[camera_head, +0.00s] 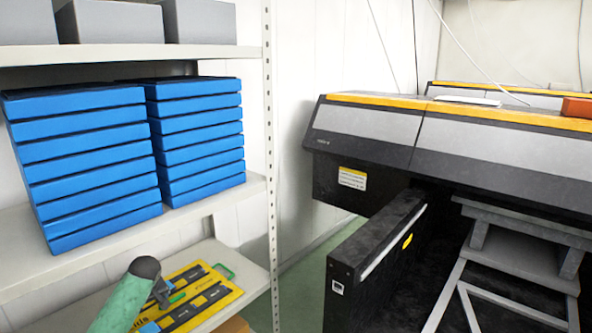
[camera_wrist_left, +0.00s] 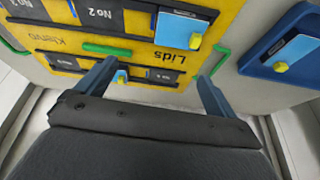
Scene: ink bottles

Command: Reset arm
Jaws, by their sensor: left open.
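My left gripper (camera_head: 163,296) is at the end of my green arm, over the lower shelf at the bottom left of the head view. In the left wrist view its two blue-grey fingers (camera_wrist_left: 155,80) are spread apart. I see nothing held between them. Beyond the fingers lies a yellow board (camera_wrist_left: 160,53) with black label strips, the word "Lids", and green handles. The same yellow board shows in the head view (camera_head: 222,296), partly hidden by my arm. My right gripper is in neither view.
Blue boxes (camera_head: 195,140) are stacked on the shelf above. Grey boxes (camera_head: 110,22) stand on the top shelf. A perforated metal post (camera_head: 270,170) edges the shelving. A large black and grey machine (camera_head: 480,140) stands at the right. A blue tray (camera_wrist_left: 275,72) lies beside the board.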

